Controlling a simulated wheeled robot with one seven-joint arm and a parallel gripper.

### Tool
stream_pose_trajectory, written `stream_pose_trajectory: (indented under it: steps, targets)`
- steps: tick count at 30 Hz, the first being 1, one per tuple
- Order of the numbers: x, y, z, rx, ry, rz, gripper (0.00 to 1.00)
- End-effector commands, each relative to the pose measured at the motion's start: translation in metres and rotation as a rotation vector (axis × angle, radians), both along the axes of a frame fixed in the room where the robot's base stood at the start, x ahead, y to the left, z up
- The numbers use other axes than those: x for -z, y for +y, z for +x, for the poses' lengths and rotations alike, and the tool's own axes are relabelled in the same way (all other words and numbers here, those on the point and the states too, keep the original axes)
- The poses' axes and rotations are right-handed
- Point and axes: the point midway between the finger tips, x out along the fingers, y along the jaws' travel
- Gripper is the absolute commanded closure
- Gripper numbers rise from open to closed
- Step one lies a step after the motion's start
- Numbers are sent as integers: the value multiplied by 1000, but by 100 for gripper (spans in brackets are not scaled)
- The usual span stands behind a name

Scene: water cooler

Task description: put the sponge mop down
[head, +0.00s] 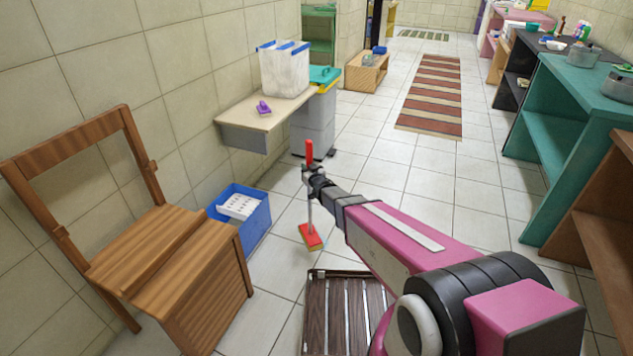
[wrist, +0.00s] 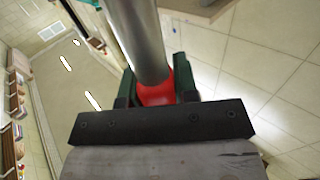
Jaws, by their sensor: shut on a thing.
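The sponge mop has a red handle grip (head: 309,151), a thin grey pole and a red and yellow sponge head (head: 311,237). It stands nearly upright, with its head at or just above the tiled floor; I cannot tell whether it touches. My gripper (head: 311,172) is shut around the mop just below the red handle grip. In the wrist view, the mop's silvery pole (wrist: 137,40) and a red part (wrist: 157,92) show between the dark green fingers of my gripper (wrist: 160,80).
A wooden chair (head: 175,250) and a blue crate (head: 250,220) stand at left. A wall shelf (head: 235,115) holds a white bin (head: 285,75) and a purple item (head: 263,107). A slatted wooden mat (head: 330,320) lies in front. Bare floor extends right of the mop, towards a striped rug (head: 432,95).

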Motion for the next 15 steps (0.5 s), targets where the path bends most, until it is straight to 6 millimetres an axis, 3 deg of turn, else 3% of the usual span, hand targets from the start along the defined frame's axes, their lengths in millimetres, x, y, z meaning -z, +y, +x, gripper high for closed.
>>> stream_pose_trajectory:
  steps: [6,15]
  targets:
    - [24,-26,32,1,-1,0,96]
    - [36,-36,41,-1,0,0,96]
